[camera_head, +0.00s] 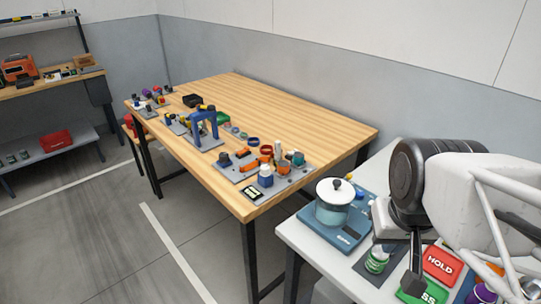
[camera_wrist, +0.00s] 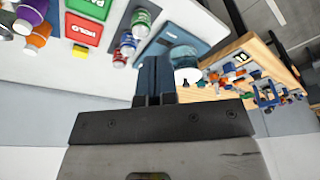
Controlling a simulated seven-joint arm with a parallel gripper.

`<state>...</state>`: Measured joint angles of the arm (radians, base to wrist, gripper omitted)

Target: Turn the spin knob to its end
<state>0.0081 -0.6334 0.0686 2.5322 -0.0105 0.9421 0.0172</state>
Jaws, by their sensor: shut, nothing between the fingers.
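A blue device (camera_head: 328,232) with a small label on its front sits on the white table at the right. A pale round vessel (camera_head: 333,212) with a white lid and a dark top stands on it. I cannot clearly make out a spin knob on the device. In the wrist view the blue device (camera_wrist: 178,38) lies just beyond my fingers, partly hidden by them, with the white vessel (camera_wrist: 188,76) beside it. My gripper (camera_wrist: 155,68) is shut and empty. In the head view my gripper (camera_head: 414,284) points down, right of the device and apart from it.
A green-and-white can (camera_head: 376,260) stands between the device and my gripper. A red HOLD plate (camera_head: 442,266) and a green plate (camera_head: 428,294) lie at the right. A wooden table (camera_head: 300,112) with several small items stands behind. Bottles (camera_wrist: 32,38) show at the wrist view's upper left.

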